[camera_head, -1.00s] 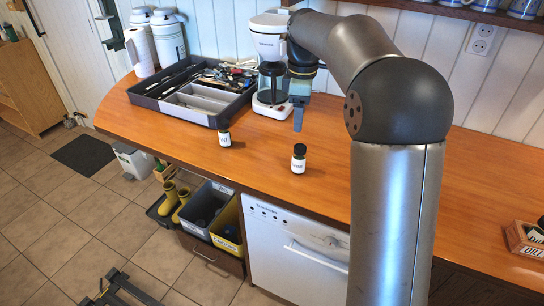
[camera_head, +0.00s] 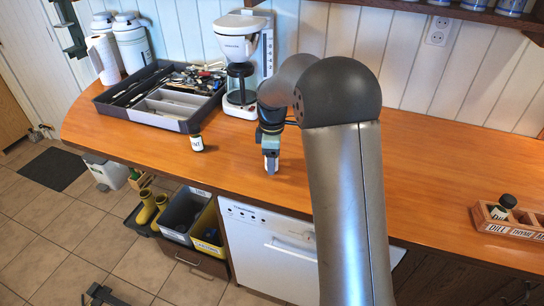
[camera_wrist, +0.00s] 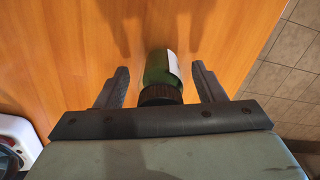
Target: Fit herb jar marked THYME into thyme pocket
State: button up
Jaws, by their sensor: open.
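A green glass jar (camera_wrist: 158,67) with a ribbed dark lid (camera_wrist: 160,94) and a pale label stands between my gripper's fingers in the wrist view; its lettering cannot be read. My gripper (camera_wrist: 160,78) is open, with a finger on either side of the jar and visible gaps. In the head view my gripper (camera_head: 270,170) points down near the counter's front edge, and that jar is hidden there. The wooden rack (camera_head: 482,219) is at the far right, labelled DILL, THYME and a cut-off M word. Its THYME label (camera_head: 522,234) marks the middle pocket shown; its inside is unclear.
Another dark-lidded jar (camera_head: 196,143), its label ending in NT, stands left on the counter. A dark-lidded jar (camera_head: 507,201) sits at the rack's DILL end. A utensil tray (camera_head: 182,125) and coffee maker (camera_head: 243,60) stand behind. The counter (camera_head: 430,160) is clear towards the rack.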

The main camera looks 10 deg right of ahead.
jog(key=shift+f, duration=0.45)
jog(key=c, duration=1.1)
jog(key=shift+r, duration=0.1)
